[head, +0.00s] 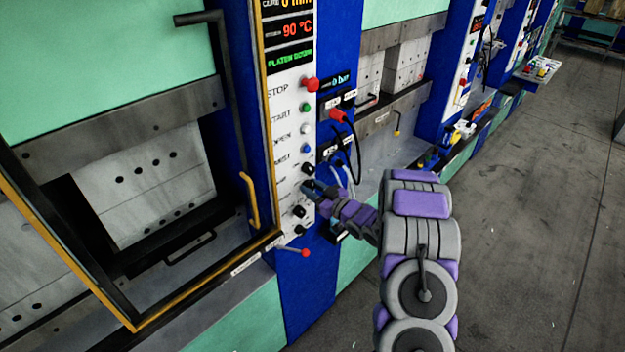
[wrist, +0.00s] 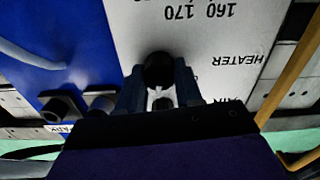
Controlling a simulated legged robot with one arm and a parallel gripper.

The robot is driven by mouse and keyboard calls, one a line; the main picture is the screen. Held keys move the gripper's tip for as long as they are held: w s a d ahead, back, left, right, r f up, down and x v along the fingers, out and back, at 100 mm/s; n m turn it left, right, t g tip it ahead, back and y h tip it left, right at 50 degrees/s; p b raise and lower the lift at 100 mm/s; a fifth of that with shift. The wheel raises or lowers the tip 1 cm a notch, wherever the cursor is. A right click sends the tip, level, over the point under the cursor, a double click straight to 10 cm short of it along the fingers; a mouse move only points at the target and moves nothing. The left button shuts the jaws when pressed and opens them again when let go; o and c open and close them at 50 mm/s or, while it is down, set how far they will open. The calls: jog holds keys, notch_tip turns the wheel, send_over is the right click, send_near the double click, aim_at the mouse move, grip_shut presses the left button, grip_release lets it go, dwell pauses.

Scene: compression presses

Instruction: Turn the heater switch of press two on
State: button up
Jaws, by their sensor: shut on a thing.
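The control panel (head: 286,150) of the near press carries a column of buttons and black knobs. My gripper (head: 309,188) reaches this column from the right, between a black knob (head: 308,168) above and another (head: 299,211) below. In the wrist view, which is upside down, my gripper (wrist: 160,88) has its fingers on either side of a round black knob, the heater switch (wrist: 158,68), and is shut on it. The printed word HEATER stands beside it. The switch's pointer direction cannot be made out. In the head view my gripper hides this switch.
A yellow-edged guard door (head: 262,120) frames the left of the panel. A red-tipped lever (head: 305,252) sticks out below. Open floor (head: 540,200) lies at right.

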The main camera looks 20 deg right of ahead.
jog(key=shift+d+m+p, duration=0.1)
jog(key=shift+m+p, duration=1.8)
jog(key=shift+m, duration=0.3)
jog(key=o, duration=1)
jog(key=shift+d, duration=0.15)
jog(key=shift+s, duration=0.1)
jog(key=b+v, duration=0.1)
jog(key=v, duration=1.6)
jog(key=shift+d, duration=0.1)
jog(key=shift+b, duration=0.3)
